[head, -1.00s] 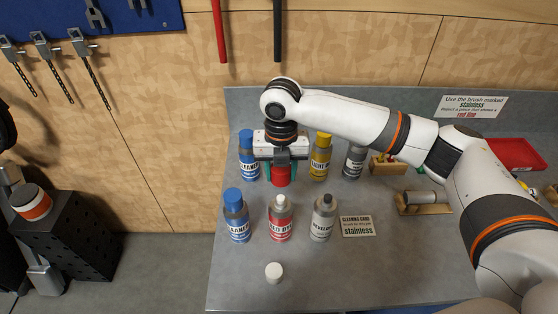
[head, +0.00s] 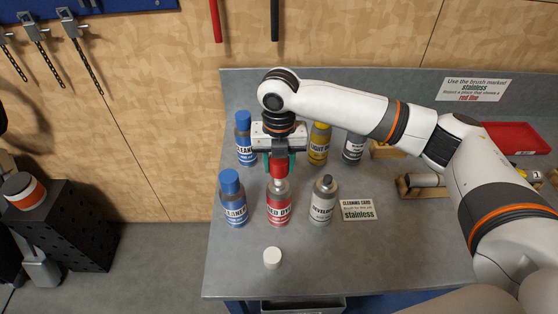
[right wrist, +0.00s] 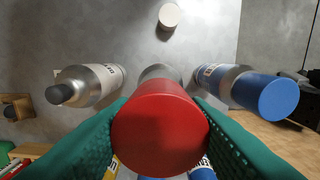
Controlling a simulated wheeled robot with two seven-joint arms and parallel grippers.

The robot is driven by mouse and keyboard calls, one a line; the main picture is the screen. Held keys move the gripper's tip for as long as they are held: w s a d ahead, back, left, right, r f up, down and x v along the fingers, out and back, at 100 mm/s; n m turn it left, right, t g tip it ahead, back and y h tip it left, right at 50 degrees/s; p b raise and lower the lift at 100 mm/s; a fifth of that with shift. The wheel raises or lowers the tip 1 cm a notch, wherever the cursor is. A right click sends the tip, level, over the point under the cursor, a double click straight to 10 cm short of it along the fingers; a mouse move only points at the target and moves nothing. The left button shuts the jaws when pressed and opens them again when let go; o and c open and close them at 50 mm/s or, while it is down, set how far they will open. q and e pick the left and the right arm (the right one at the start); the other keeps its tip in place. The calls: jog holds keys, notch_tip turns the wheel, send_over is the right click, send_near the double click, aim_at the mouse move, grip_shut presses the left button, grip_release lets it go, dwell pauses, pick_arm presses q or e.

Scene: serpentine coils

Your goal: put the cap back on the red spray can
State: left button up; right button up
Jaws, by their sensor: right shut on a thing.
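The red spray can (head: 278,208), labelled "RED DYE", stands upright in the middle of the front row. Its pale nozzle shows just below the red cap (head: 278,171). My right gripper (head: 277,160) is shut on that cap and holds it upright, at or slightly behind the can's top in the picture. In the right wrist view the cap (right wrist: 160,128) sits between the green fingers and hides most of the can (right wrist: 158,72). I cannot tell whether cap and can touch. My left gripper is not in view.
A blue-capped can (head: 232,200) and a grey can (head: 323,200) stand close on either side. Several more cans stand behind, including a yellow one (head: 319,143). A loose white cap (head: 272,258) lies in front. A cleaning card (head: 357,209) lies to the right. The front bench is mostly clear.

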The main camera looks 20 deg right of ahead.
dwell(0.3)
jog(key=shift+p, duration=0.5)
jog(key=shift+f, duration=0.2)
jog(key=shift+f, duration=0.9)
jog(key=shift+f, duration=0.2)
jog(key=shift+f+b, duration=0.3)
jog(key=shift+f, duration=0.3)
jog(key=shift+f, duration=0.6)
dwell(0.5)
